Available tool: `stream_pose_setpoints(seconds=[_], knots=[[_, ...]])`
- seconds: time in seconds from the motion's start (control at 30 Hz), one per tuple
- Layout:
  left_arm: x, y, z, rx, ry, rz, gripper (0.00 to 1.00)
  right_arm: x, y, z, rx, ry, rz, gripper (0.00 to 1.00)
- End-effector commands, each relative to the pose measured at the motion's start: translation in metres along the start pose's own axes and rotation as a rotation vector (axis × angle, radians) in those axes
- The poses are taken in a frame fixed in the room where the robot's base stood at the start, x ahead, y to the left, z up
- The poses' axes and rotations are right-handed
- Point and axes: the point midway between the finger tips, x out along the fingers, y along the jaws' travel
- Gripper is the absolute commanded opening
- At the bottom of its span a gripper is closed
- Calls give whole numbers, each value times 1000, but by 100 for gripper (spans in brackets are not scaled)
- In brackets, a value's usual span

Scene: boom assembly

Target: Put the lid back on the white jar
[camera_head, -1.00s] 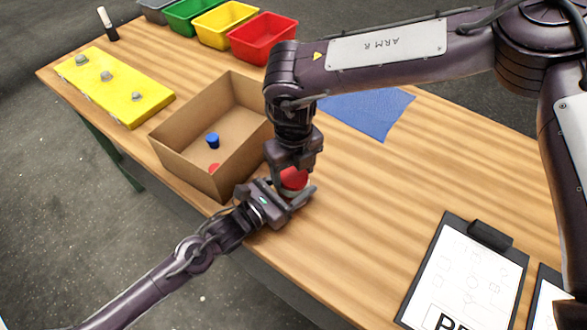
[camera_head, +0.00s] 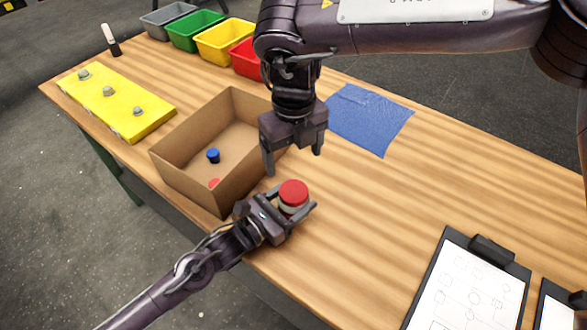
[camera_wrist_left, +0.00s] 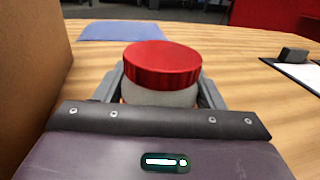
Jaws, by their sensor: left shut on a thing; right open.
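The white jar (camera_head: 292,208) stands upright on the table just right of the cardboard box. The red lid (camera_head: 293,192) sits on top of the jar. In the left wrist view the lid (camera_wrist_left: 162,64) covers the jar's mouth, and the white jar body (camera_wrist_left: 160,96) shows below it. It looks level or nearly so; whether it is screwed tight I cannot tell. My left gripper (camera_head: 296,205) is shut around the jar body from the near side. My right gripper (camera_head: 293,164) is open and empty, above and behind the jar, clear of the lid.
A cardboard box (camera_head: 185,190) stands left of the jar, holding a blue piece (camera_head: 213,155) and a red piece (camera_head: 214,183). A blue cloth (camera_head: 370,117) lies behind. A clipboard (camera_head: 440,300) is at the right. A yellow block (camera_head: 125,95) and several bins stand farther left and back.

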Motion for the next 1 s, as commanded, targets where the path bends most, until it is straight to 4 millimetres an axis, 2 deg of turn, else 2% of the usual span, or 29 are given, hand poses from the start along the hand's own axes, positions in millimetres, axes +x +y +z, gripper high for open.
stream_pose_setpoints(seconds=[0.17, 0.47, 0.5, 0.67, 1.0], knots=[[0, 0, 0, 0, 0, 0, 0, -15, 0, 0, 2, -1, 0, 82], [0, 0, 0, 0, -1, 0, 0, -16, 0, 0, 1, 0, 0, 82], [0, 0, 0, 0, -1, 0, 68, -16, 0, 0, 1, 0, 0, 82], [0, 0, 0, 1, 0, 0, 88, -16, 0, 0, 1, 0, 0, 82], [-6, 0, -1, 1, 1, 1, 88, -14, 0, 0, 1, 1, 0, 82]])
